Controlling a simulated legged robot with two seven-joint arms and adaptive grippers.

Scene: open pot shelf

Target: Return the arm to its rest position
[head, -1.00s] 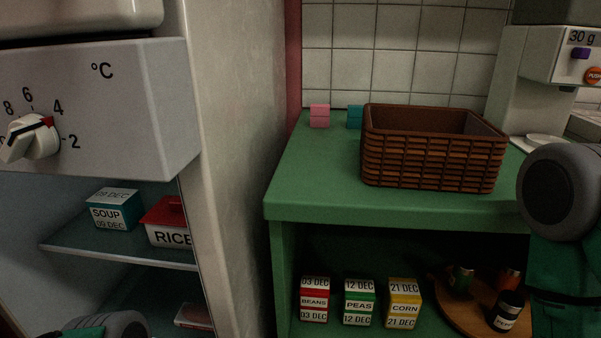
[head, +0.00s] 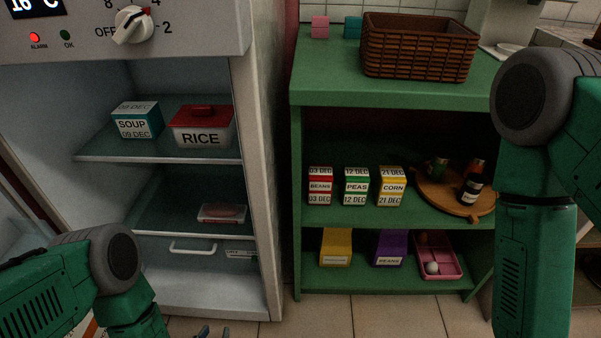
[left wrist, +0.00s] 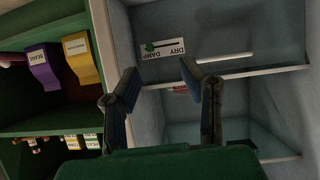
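My left arm (head: 80,270) comes in at the lower left of the head view, in front of the open fridge. Only the tips of my left gripper (head: 216,331) show at the bottom edge there. In the left wrist view my left gripper (left wrist: 160,80) is open, with its two fingers apart and nothing between them. Behind the fingers are the fridge's inside and a drawer front with a DRY/DAMP slider (left wrist: 163,47). My right arm (head: 540,150) stands at the right of the head view. Its gripper is out of frame.
The fridge holds a soup box (head: 136,120), a rice container (head: 202,127) and a flat pack (head: 222,212). The green shelf (head: 310,95) carries a wicker basket (head: 418,50), several labelled boxes, a round wooden board (head: 430,196) and a pink tray (head: 440,270). Floor shows in front.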

